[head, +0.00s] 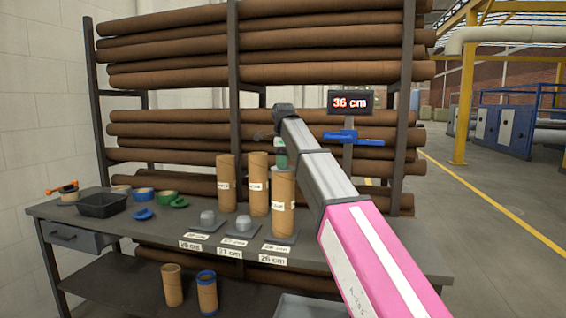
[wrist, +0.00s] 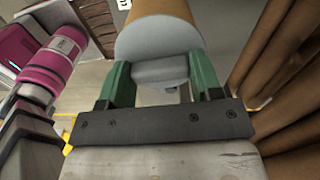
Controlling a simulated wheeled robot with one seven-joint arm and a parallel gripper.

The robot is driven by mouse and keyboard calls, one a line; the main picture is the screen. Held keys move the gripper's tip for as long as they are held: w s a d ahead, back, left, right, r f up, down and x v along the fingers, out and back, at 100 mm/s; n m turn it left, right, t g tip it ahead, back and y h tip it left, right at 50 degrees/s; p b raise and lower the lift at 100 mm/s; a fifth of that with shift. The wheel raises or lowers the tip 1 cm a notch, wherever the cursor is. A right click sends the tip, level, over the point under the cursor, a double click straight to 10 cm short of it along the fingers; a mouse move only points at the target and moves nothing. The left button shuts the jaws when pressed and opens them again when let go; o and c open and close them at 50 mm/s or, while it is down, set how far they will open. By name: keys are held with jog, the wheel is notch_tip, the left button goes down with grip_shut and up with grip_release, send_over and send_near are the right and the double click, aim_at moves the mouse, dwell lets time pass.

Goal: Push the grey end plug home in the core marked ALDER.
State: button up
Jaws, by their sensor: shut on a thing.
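Three brown cardboard cores stand upright on the bench: left (head: 226,188), middle (head: 258,195) and right (head: 283,212). Each has a small white label, too small to read, so I cannot tell which says ALDER. My gripper (head: 280,156) is over the top of the right core, its green fingers pointing down. In the wrist view my gripper (wrist: 160,88) is shut on a grey end plug (wrist: 158,72). The plug's broad face lies against or very near the end of a brown core (wrist: 155,28). I cannot tell how deep it sits.
Two more grey plugs (head: 208,218) (head: 242,223) sit on plates left of the right core. A dark tray (head: 103,208) and tape rolls (head: 166,198) lie at left. A rack of long rolls (head: 165,130) stands close behind. A display (head: 350,103) reads 36 cm.

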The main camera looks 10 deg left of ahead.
jog(key=shift+f, duration=0.1)
jog(key=o, duration=1.2)
